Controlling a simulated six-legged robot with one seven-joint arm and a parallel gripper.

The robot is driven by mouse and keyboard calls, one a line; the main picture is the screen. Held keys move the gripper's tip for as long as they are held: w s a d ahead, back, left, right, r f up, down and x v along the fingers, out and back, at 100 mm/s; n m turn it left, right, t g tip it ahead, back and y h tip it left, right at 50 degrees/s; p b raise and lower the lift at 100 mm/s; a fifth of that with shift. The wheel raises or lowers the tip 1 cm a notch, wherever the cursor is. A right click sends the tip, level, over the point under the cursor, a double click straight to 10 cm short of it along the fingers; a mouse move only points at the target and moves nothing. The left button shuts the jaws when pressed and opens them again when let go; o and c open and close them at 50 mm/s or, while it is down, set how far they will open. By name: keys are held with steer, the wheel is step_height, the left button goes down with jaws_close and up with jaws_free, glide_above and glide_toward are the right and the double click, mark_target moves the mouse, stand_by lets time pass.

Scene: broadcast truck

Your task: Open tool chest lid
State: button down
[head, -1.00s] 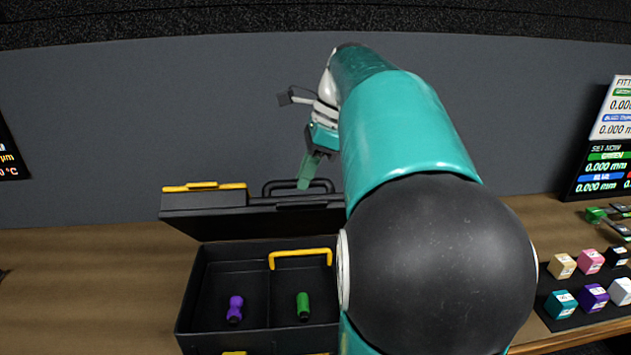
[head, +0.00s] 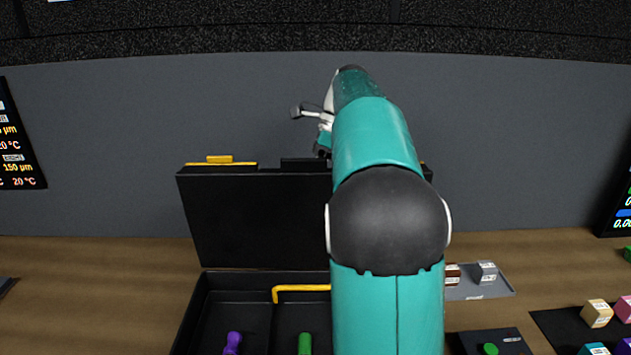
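The black tool chest (head: 197,308) stands open on the wooden bench. Its lid (head: 250,218) is raised behind the box and stands nearly upright, with yellow trim (head: 221,162) along its top edge. Inside the box are a purple tool (head: 232,343), a green tool (head: 305,343) and a yellow handle (head: 300,288). My arm covers the right part of the chest and lid. My gripper (head: 323,150) is near the top edge of the lid, mostly hidden behind my arm. I cannot tell whether it touches the lid, and its fingers do not show.
A grey tray (head: 480,287) with small blocks lies right of my arm. A black pad (head: 495,341) with a green piece is in front of it, and coloured cubes (head: 597,313) stand farther right. A grey wall is behind.

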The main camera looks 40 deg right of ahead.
steer(key=shift+w, duration=0.15)
stand_by(0.3)
steer(key=c, duration=1.4)
jaws_free()
steer(key=shift+o, duration=0.2)
